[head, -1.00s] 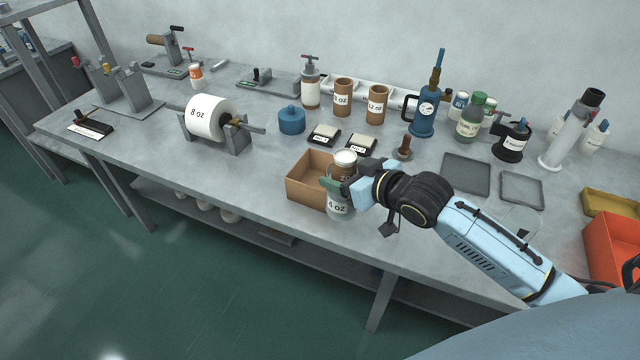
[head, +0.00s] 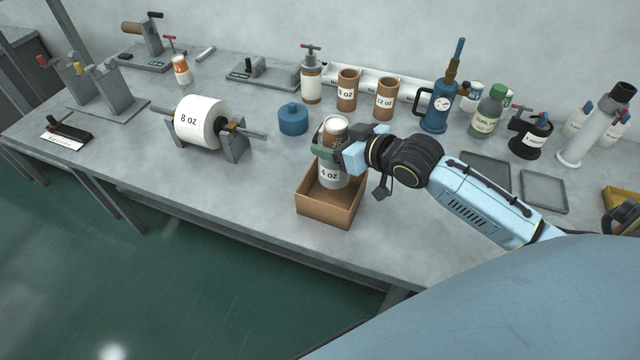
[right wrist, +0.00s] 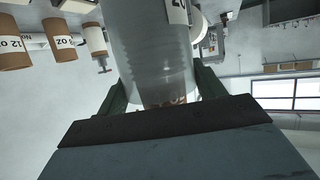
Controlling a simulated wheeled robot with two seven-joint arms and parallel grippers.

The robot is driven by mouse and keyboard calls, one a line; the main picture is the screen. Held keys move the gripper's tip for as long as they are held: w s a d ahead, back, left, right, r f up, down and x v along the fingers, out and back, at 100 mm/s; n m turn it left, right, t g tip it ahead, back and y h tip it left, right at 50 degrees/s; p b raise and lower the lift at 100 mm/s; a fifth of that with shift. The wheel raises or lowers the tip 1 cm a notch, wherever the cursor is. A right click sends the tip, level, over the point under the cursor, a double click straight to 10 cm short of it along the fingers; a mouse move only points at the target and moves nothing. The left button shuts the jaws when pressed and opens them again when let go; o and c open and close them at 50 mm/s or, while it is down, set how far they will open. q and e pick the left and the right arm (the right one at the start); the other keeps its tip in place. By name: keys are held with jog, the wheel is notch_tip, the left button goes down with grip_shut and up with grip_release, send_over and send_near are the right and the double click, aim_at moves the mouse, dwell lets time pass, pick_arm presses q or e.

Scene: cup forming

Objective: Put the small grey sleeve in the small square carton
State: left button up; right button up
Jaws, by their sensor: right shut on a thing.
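The small grey sleeve (head: 333,178), marked "4 oz", is upright in my right gripper (head: 338,152), over the opening of the small square brown carton (head: 328,210). I cannot tell whether its lower end is below the carton's rim. In the right wrist view the grey sleeve (right wrist: 155,50) stands between the two fingers of my right gripper (right wrist: 160,88), which is shut on it. A brown part with a pale rim (head: 335,125) shows above the fingers; I cannot tell whether it is inside the sleeve or behind it. My left gripper is not in view.
The carton stands near the table's front edge. A white "8 oz" roll (head: 201,122) on a stand and a blue round block (head: 292,119) are to the left. Brown sleeves (head: 385,98), a blue pump bottle (head: 437,110) and flat grey trays (head: 544,190) stand behind and right.

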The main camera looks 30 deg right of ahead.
aim_at(333, 171)
jog(key=shift+w+f, duration=0.55)
jog(key=shift+f, duration=0.2)
jog(key=f, duration=0.4)
jog(key=shift+s+f+b, duration=0.3)
jog(key=shift+s+f, duration=0.05)
notch_tip(333, 171, down, 3)
jog(key=shift+f, duration=0.45)
jog(key=o, duration=1.2)
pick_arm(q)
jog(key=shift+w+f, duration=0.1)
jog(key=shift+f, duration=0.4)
